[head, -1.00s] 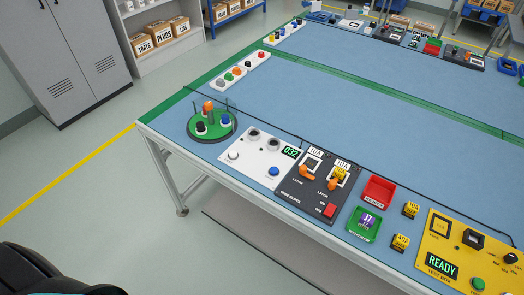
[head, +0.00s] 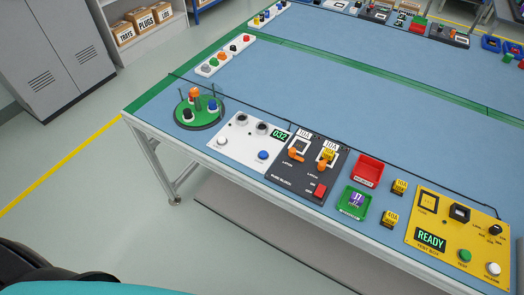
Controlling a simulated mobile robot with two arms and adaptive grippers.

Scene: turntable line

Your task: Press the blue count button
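The blue count button (head: 263,155) is a small round blue cap on the front right of a white panel (head: 229,145) near the table's front edge. A white button (head: 222,140) sits to its left on the same panel. Two round grey-rimmed fittings (head: 262,128) are behind them. A display (head: 279,134) with green digits at the panel's back right reads 032. Nothing covers the blue button. Neither of my grippers is in view.
A green turntable (head: 199,118) with several coloured plugs stands left of the panel. A dark fuse block panel (head: 284,176) with orange levers adjoins it on the right. A thin black cable or rod runs behind them. Red (head: 368,170) and green (head: 353,203) trays lie further right.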

